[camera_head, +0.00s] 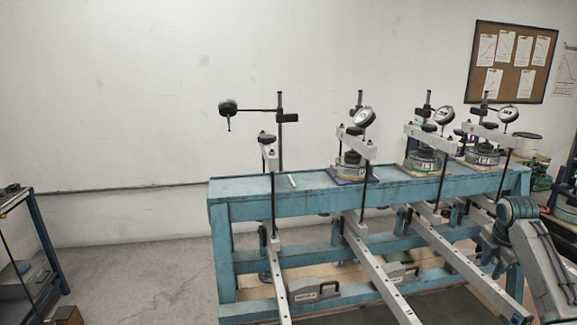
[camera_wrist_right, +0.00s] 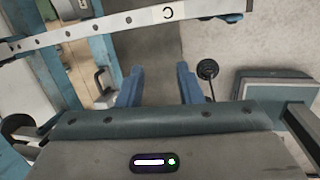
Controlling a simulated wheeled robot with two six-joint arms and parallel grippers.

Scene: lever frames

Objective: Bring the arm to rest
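My right arm comes in at the right edge of the head view, in front of the bench's right end. My right gripper (camera_wrist_right: 159,75) shows in the wrist view with its two blue fingers well apart and nothing between them. A pale perforated lever arm (camera_wrist_right: 115,24) with a "C" label crosses beyond the fingertips, with a visible gap in the picture. In the head view, long lever arms (camera_head: 375,270) run from the blue bench (camera_head: 265,187) towards me. The far ends of some are cut off or hidden by my arm. My left gripper is out of view.
Several round cells (camera_head: 352,165) stand on the bench under dial gauges (camera_head: 364,117). The leftmost gauge (camera_head: 228,107) hangs clear to the side. A shelf (camera_head: 35,240) stands at left, with open floor (camera_head: 140,275) between. A black disc (camera_wrist_right: 207,68) and box (camera_wrist_right: 270,85) show in the wrist view.

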